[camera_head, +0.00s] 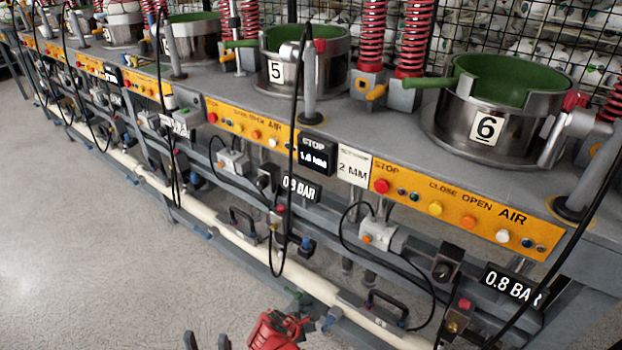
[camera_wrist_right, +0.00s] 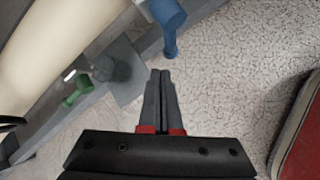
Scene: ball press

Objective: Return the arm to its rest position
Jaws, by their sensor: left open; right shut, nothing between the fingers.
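My left gripper (camera_head: 206,341) shows at the bottom edge of the head view as two dark fingertips held apart, with nothing between them. Just right of it is a red part of my right gripper (camera_head: 275,331), low in front of the press bench. In the right wrist view my right gripper (camera_wrist_right: 160,75) has its two dark fingers together and empty, over the speckled floor. A blue handle (camera_wrist_right: 168,22) lies just beyond its tips and a green one (camera_wrist_right: 76,92) to the left. Most of both arms is out of view.
The grey press bench (camera_head: 385,120) runs diagonally, with numbered steel pots, station 5 (camera_head: 303,65) and station 6 (camera_head: 500,100). Below are button panels (camera_head: 460,210), hanging cables and a cream pipe (camera_head: 240,240). Open floor (camera_head: 80,240) lies to the left.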

